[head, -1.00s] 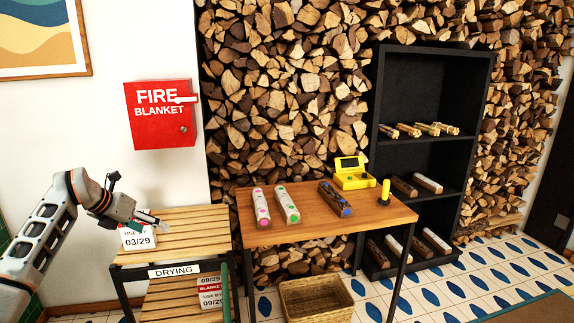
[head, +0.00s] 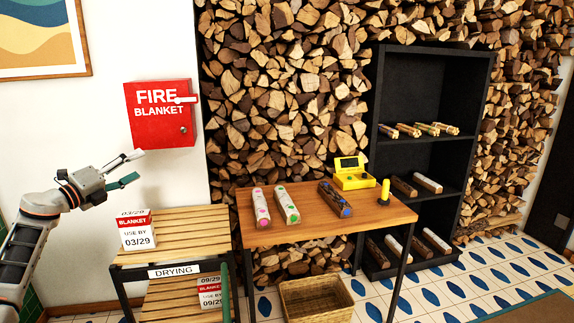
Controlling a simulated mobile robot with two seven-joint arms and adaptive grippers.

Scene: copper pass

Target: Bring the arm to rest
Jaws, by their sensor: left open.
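My left gripper (head: 131,168) is open and empty, with its two fingers spread apart. It is raised at the left in front of the white wall, above and left of the drying rack and below the red fire blanket box. A white and red box (head: 138,232) marked "USE BY 03/29" stands upright on the rack's slatted top, below the gripper and apart from it.
The slatted drying rack (head: 190,222) holds another dated box (head: 210,292) on its lower level. Right of it, a wooden table (head: 300,222) bears logs, a yellow device (head: 352,174) and a yellow-handled tool (head: 384,192). A red fire blanket box (head: 160,113) hangs on the wall. A basket (head: 315,300) sits below.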

